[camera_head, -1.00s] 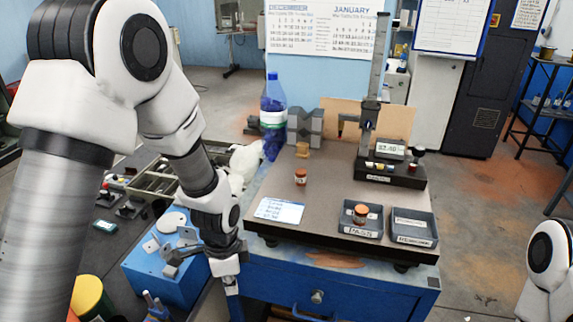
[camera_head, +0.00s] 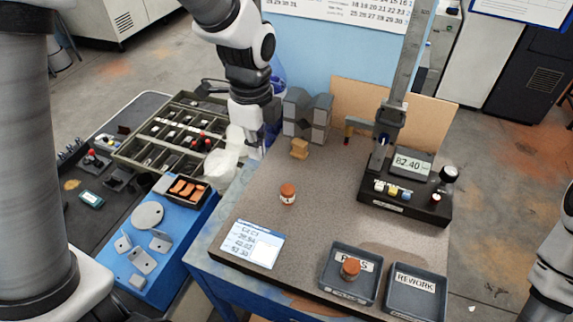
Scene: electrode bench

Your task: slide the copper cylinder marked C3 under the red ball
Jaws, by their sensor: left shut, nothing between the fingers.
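A short copper cylinder (camera_head: 288,193) with a pale band stands on the granite plate (camera_head: 320,185), left of the middle; its mark is too small to read. A second copper cylinder (camera_head: 350,268) stands in the PASS tray (camera_head: 343,291). The height gauge (camera_head: 392,118) stands at the plate's back right; a small reddish tip (camera_head: 347,139) shows under its arm, and I cannot tell that it is a ball. My left gripper (camera_head: 254,146) is shut and empty, pointing down beside the plate's back left edge, apart from both cylinders. My right arm shows at the right edge; its gripper is out of view.
A white card (camera_head: 252,244) lies at the front left, and the REWORK tray (camera_head: 415,293) at the front right. The plate's middle is clear.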

